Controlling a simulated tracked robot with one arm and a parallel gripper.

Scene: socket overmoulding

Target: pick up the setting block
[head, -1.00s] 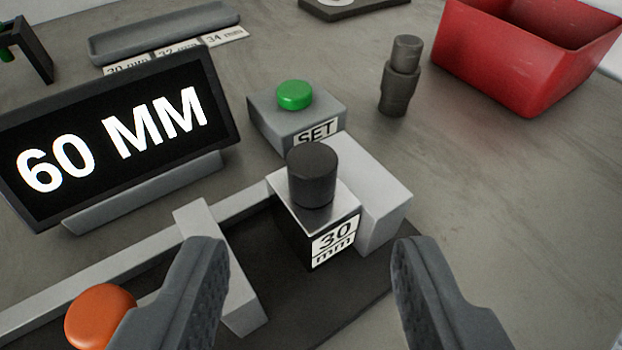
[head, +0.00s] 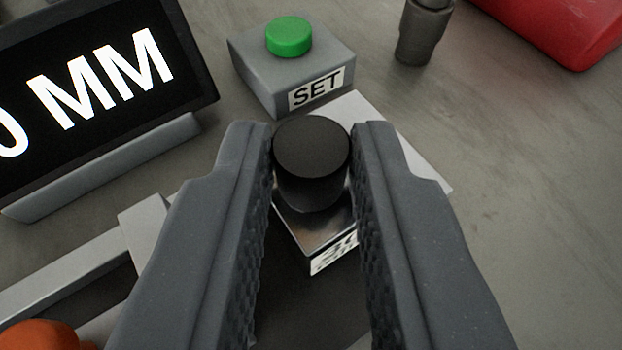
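The setting block (head: 315,228) is a metal block with a black cylindrical knob (head: 311,160) on top and a partly hidden "30 mm" label on its front. It stands against a light grey stop block in the dark fixture. My gripper (head: 311,150) has one finger on each side of the knob. Both fingers look pressed against the knob, with no clear gap. The fingers hide parts of the block's sides and of the fixture.
A grey box with a green button (head: 289,37) and a SET label stands just behind. A display (head: 95,90) reading "MM" is at left, above an orange knob (head: 45,336). A dark cylinder (head: 424,35) and red bin (head: 560,28) are behind right. The right table is clear.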

